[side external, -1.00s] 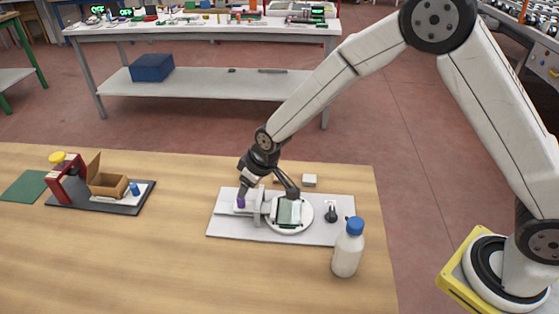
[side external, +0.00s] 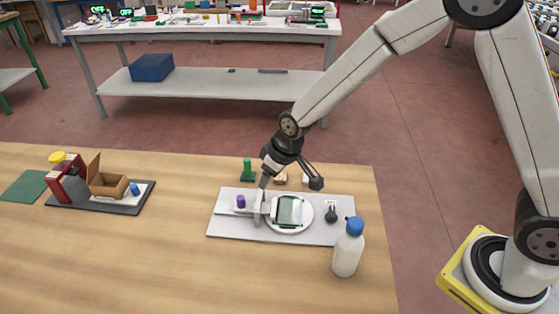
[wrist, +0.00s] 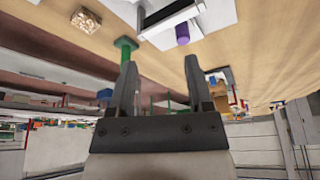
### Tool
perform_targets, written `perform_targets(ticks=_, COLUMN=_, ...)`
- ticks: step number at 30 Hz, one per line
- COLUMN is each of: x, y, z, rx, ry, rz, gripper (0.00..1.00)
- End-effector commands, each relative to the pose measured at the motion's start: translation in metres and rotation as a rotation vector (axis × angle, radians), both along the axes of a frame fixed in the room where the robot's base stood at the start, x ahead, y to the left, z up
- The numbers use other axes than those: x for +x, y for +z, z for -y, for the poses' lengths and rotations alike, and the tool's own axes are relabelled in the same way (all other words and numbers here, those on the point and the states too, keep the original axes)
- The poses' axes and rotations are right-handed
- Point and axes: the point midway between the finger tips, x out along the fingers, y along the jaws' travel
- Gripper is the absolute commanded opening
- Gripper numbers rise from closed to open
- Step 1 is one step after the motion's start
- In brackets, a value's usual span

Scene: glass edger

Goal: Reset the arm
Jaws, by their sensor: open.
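My gripper (side external: 265,182) is above the back left part of the glass edger's light plate (side external: 228,230), up and right of the purple knob (side external: 240,201). In the wrist view my gripper (wrist: 160,64) shows two dark fingers spread apart with nothing between them. The purple knob (wrist: 182,36) and a green post-like piece (wrist: 125,47) lie beyond the fingertips. The round white disc (side external: 308,213) on the plate carries a greenish glass piece (side external: 289,211). A grey upright part (side external: 258,210) stands at its left.
A white bottle with a blue cap (side external: 347,252) stands at the plate's front right. The green piece (side external: 248,171) and small blocks sit behind the plate. A red stand (side external: 68,186) and an open cardboard box (side external: 107,184) are at left. The table between is clear.

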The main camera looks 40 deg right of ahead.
Motion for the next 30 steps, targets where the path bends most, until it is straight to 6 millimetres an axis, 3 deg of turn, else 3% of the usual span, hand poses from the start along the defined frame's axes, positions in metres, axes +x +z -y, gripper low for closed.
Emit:
perform_targets(ticks=9, x=-0.073, y=0.031, z=0.069, rx=-0.011, ry=-0.147, rz=-0.055, gripper=0.65)
perform_targets(ticks=18, x=-0.149, y=0.042, z=0.113, rx=-0.020, ry=-0.275, rz=-0.107, gripper=0.65)
perform_targets(ticks=24, x=-0.177, y=0.042, z=0.124, rx=-0.024, ry=-0.316, rz=-0.125, gripper=0.65)
perform_targets(ticks=30, x=-0.182, y=0.042, z=0.126, rx=-0.025, ry=-0.323, rz=-0.130, gripper=0.65)
